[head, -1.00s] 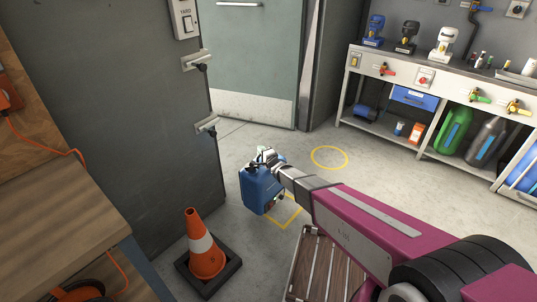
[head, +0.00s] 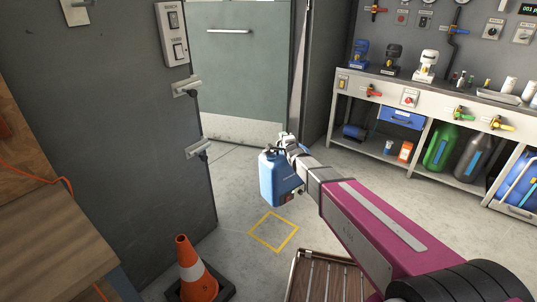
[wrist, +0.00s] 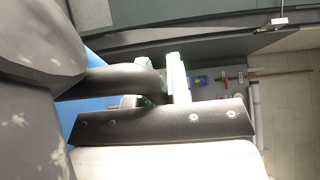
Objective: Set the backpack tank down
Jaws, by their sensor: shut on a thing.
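The backpack tank (head: 280,180) is a blue, boxy container with a dark top, near the middle of the head view. My gripper (head: 287,144) is shut on the handle at its top, and the tank hangs roughly upright. Its bottom appears above the floor, beyond the yellow square outline (head: 273,231) in the picture. In the wrist view a strip of the blue tank (wrist: 88,112) and the black handle (wrist: 125,82) show close up. The gripper's fingers partly hide the tank there.
An orange cone (head: 197,273) stands in front of the grey wall panel (head: 130,120) at left. A wooden slatted surface (head: 325,280) lies below my arm. A workbench (head: 440,110) with bottles runs along the right. Bare floor surrounds the yellow square.

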